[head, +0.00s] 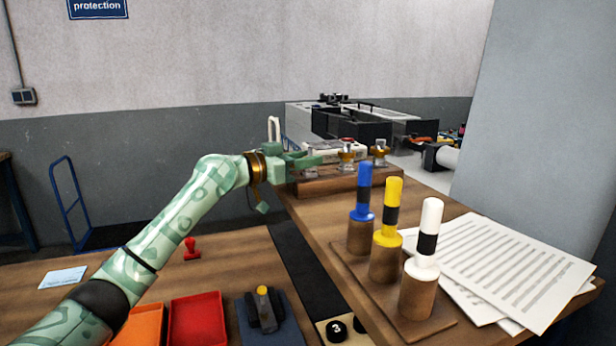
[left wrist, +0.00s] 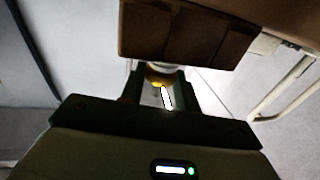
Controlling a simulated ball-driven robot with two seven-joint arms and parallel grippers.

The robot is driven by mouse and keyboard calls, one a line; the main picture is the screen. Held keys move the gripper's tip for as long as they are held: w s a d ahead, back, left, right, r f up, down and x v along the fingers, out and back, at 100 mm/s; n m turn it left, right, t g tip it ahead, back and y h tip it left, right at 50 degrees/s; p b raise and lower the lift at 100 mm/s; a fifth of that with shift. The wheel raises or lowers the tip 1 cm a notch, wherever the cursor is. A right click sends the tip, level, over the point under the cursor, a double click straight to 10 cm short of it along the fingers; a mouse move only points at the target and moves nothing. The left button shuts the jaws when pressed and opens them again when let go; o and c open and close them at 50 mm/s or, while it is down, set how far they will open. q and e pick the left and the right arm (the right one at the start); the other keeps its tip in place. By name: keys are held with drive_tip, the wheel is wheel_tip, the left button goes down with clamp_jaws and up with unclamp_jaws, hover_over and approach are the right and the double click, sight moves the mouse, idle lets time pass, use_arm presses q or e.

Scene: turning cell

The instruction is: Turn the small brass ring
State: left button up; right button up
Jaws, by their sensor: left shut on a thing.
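A wooden block (head: 340,182) at the back of the right-hand bench carries a row of grey fittings with brass rings. One brass ring (head: 346,154) and another brass ring (head: 380,150) show in the head view. My left gripper (head: 308,161) is at the left end of the row, its fingers in front of the fitting there and largely hiding it. In the left wrist view, my left gripper (left wrist: 163,82) is shut on a small brass ring (left wrist: 157,79), seen between the fingers beside the block's underside. My right gripper is not in view.
A stand (head: 350,262) with blue, yellow and white handled pegs is nearer on the right bench, beside printed sheets (head: 510,265). Red tray (head: 198,318), orange tray (head: 140,326) and a red stamp (head: 191,249) are on the left bench. A dark gap separates the benches.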

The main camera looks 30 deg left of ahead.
use_arm(q)
drive_tip(key=h+b, duration=0.1)
drive_tip(key=m+g+h+b, duration=0.2)
drive_tip(key=shift+w+a+f, duration=0.2)
drive_tip(key=shift+w+f, duration=0.05)
drive_tip(key=shift+f, duration=0.1)
drive_tip(key=shift+a+r+m+g+h+b, duration=0.1)
drive_tip(key=shift+r+m+g+h+b, duration=0.1)
drive_tip(key=shift+m+g+h+b, duration=0.65)
drive_tip(key=shift+r+m+g+h+b, duration=0.15)
drive_tip(key=shift+m+g+h+b, duration=0.3)
drive_tip(key=shift+m+g+h, duration=0.8)
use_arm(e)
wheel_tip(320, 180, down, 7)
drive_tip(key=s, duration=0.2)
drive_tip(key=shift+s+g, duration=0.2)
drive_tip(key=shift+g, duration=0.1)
use_arm(q)
drive_tip(key=shift+g, duration=0.3)
drive_tip(key=shift+r, duration=0.1)
drive_tip(key=o, duration=1)
